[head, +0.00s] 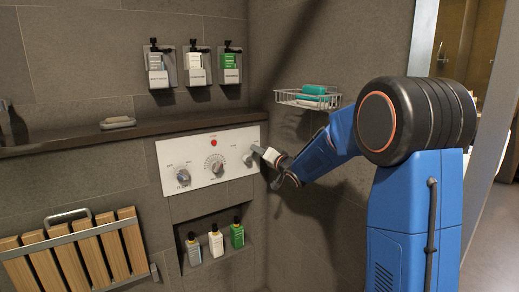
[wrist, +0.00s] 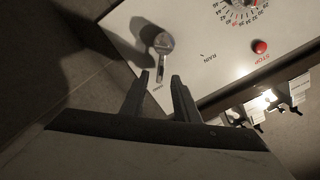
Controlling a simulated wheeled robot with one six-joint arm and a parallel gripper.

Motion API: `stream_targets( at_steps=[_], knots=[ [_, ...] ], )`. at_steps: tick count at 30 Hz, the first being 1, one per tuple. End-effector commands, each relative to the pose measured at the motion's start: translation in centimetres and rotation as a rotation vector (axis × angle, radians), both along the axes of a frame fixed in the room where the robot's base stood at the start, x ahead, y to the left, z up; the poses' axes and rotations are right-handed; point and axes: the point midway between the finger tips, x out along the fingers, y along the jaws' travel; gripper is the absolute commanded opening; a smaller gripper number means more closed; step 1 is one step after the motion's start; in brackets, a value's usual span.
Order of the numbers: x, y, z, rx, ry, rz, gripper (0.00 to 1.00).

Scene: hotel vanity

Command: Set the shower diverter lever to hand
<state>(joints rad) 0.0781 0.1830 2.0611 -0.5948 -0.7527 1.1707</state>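The white control panel (head: 190,150) is on the tiled wall; it also fills the top of the wrist view (wrist: 202,25). The silver diverter lever (wrist: 163,43) has a round hub and a narrow arm reaching toward my gripper. A RAIN label is to its right, and another small label, hard to read, is close to my fingers. The lever (head: 247,160) is the rightmost control in the head view. My gripper (wrist: 160,76) is open, its two fingers apart at the tip of the lever's arm. In the head view my gripper (head: 256,150) partly covers that area; contact cannot be told.
A temperature dial (head: 216,168), another knob (head: 183,177) and a red stop button (head: 213,142) share the panel. A wire basket (head: 300,99) hangs above my forearm. A bottle niche (head: 202,268) is below, dispensers above, a folded wooden seat (head: 70,265) left.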

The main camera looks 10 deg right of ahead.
Motion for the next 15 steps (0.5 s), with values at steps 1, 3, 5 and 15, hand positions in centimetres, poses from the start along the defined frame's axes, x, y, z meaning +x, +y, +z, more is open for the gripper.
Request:
stream_targets(
  at_steps=[1,3,5,15],
  knots=[
    [-0.6,-0.2,0.1,-0.001,-0.001,-0.001,0.28],
    [-1.6,-0.6,0.2,0.0,-0.002,-0.001,0.28],
    [-2.7,-1.0,0.2,0.001,-0.002,-0.003,0.28],
    [-9.2,-3.1,0.2,0.0,-0.002,-0.003,0.28]
  ],
)
